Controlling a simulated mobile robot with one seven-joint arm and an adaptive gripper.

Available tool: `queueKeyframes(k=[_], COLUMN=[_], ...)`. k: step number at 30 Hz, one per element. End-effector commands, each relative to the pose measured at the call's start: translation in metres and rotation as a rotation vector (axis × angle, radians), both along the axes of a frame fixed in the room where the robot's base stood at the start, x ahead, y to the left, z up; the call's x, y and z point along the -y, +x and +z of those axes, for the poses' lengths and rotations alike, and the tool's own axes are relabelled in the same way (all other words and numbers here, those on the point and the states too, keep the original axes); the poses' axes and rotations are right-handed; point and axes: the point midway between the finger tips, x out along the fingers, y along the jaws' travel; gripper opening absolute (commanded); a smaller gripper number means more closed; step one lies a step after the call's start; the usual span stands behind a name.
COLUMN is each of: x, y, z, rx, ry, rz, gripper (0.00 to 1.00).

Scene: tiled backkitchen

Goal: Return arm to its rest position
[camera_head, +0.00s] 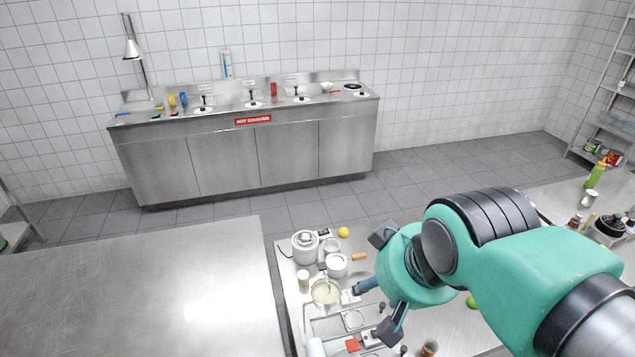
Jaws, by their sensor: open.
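My gripper (383,282) is at the end of my green and black arm, which reaches in from the lower right. Its dark fingers are spread apart and I see nothing held between them. A white bowl or pot with creamy contents (326,292) shows just left of the fingers. I cannot tell the exact height between the gripper and the items below it. My arm hides part of the worktop.
A rice-cooker-like white pot (305,247), a yellow round item (343,232) and several small items crowd the worktop. A bare steel table (130,290) lies left. A steel counter (250,155) lines the back wall. Shelves (610,120) stand right. Grey floor (420,180) is clear between.

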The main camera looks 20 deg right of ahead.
Motion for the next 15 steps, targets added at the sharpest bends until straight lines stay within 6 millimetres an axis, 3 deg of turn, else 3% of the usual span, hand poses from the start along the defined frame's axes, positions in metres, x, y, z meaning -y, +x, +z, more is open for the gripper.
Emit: queueKeyframes(k=[9, 15], x=[0.000, 0.000], y=[0.000, 0.000], z=[-0.041, -0.049], rx=[-0.001, 0.000], ry=[0.000, 0.000], rz=[0.000, 0.000], gripper=[0.51, 0.51])
